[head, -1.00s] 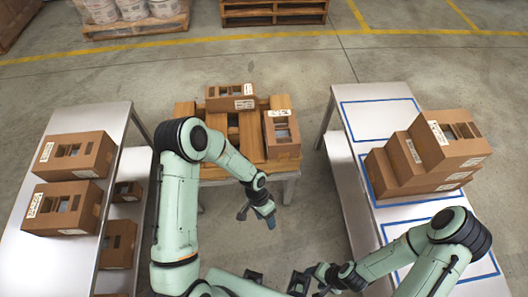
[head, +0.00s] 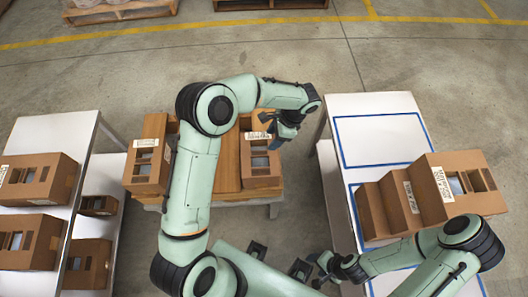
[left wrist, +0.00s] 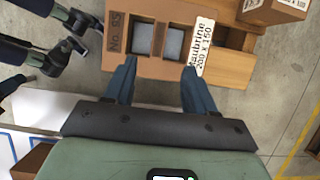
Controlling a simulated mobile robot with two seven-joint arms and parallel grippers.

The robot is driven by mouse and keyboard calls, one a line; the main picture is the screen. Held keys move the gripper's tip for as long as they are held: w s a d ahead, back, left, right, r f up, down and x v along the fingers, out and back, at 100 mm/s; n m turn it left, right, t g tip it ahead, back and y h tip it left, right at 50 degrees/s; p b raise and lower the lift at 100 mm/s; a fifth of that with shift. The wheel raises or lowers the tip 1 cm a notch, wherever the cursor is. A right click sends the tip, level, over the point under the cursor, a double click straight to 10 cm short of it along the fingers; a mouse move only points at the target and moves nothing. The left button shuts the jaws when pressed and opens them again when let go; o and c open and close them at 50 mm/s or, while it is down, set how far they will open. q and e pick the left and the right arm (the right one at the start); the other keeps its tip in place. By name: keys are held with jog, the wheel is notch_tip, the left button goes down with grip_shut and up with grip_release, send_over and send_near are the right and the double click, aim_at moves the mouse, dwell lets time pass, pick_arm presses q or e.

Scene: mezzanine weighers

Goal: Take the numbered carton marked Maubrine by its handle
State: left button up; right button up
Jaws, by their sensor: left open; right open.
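The brown carton marked Maubrine (left wrist: 146,68) lies below my left gripper in the left wrist view. It has a "No. 85" label, a "Maubrine 200 x 150" label and cut-out openings with grey contents showing. In the head view it appears to be the carton (head: 260,170) at the right of the wooden stand. My left gripper (left wrist: 160,72) is open, its fingertips reaching over the carton's near part; whether they touch it I cannot tell. In the head view my left gripper (head: 284,135) overlaps the carton's far right corner. My right gripper (head: 322,270) is open and empty at bottom centre.
Another carton (head: 150,165) sits at the stand's left. A further carton (left wrist: 272,8) shows at the top of the left wrist view. Cartons (head: 38,180) stand on the left table, with more on its lower shelf. Cartons (head: 455,185) stand on the blue-marked right table (head: 385,112).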

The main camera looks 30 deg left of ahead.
pick_arm(q)
send_over(261, 153)
jog(key=d, duration=0.2)
jog(key=f, duration=0.5)
jog(key=shift+w+a+f, duration=0.2)
jog(key=shift+f, duration=0.2)
jog(key=shift+w+d+x, duration=0.1)
jog(key=shift+w+x, duration=0.1)
jog(key=shift+x, duration=1.3)
jog(key=shift+w+d+x, duration=0.1)
jog(key=shift+w+x, duration=0.05)
jog(key=shift+x, duration=1.35)
jog(key=shift+f, duration=0.15)
jog(key=shift+c, duration=0.3)
grip_shut()
